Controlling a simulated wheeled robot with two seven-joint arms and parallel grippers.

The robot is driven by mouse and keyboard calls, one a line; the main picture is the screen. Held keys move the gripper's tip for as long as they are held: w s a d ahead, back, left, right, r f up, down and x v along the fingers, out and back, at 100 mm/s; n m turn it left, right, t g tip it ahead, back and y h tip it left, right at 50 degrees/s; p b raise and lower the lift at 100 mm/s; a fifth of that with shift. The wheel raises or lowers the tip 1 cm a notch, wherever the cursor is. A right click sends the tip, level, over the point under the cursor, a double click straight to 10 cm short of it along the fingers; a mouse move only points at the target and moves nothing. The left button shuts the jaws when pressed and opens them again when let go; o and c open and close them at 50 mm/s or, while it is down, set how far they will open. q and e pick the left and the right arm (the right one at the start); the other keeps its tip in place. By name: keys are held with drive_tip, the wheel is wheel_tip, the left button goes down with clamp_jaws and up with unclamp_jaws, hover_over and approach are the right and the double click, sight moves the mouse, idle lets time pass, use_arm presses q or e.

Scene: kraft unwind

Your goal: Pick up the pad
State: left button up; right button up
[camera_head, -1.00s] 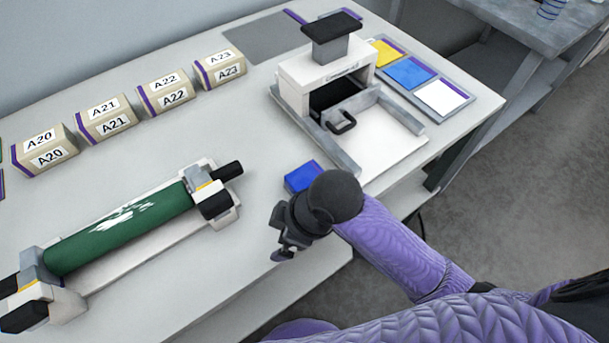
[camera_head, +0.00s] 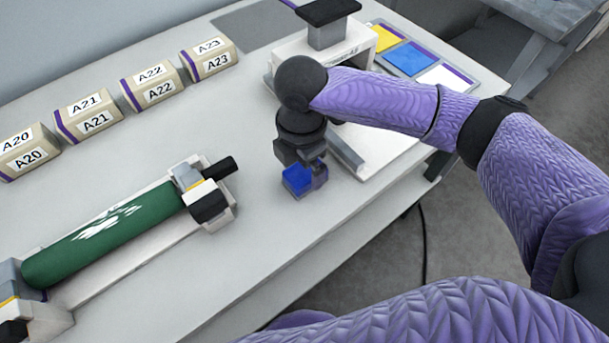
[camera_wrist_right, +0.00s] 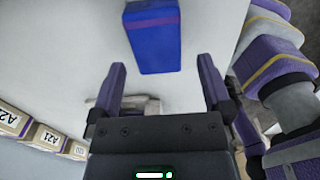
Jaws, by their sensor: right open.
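The blue pad (camera_head: 298,180) lies on the light table, just below my right gripper (camera_head: 302,170) in the head view. In the head view my right gripper hides part of the pad. My left gripper is not in view.
A green roll (camera_head: 110,232) on a holder lies at the left. Labelled blocks (camera_head: 148,88) line the back. A white press-like station (camera_head: 374,138) stands behind my right arm, beside a tray with yellow, blue and white cards (camera_head: 410,58). The table's front edge is close to the pad.

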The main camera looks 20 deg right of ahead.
sight(302, 172)
wheel_tip(302, 172, down, 4)
drive_tip(key=shift+w+r+b, duration=0.1)
drive_tip(key=shift+b, duration=0.75)
drive_tip(key=shift+c, duration=0.5)
drive_tip(key=c, duration=1.1)
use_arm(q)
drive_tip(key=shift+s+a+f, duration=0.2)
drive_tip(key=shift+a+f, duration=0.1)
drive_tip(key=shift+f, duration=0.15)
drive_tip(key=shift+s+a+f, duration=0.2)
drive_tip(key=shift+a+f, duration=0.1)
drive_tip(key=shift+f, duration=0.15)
use_arm(e)
drive_tip(key=shift+r, duration=0.1)
drive_tip(key=shift+c, duration=0.3)
wheel_tip(302, 172, up, 9)
drive_tip(key=p, duration=0.4)
drive_tip(key=shift+r, duration=0.1)
drive_tip(key=shift+r+p, duration=0.35)
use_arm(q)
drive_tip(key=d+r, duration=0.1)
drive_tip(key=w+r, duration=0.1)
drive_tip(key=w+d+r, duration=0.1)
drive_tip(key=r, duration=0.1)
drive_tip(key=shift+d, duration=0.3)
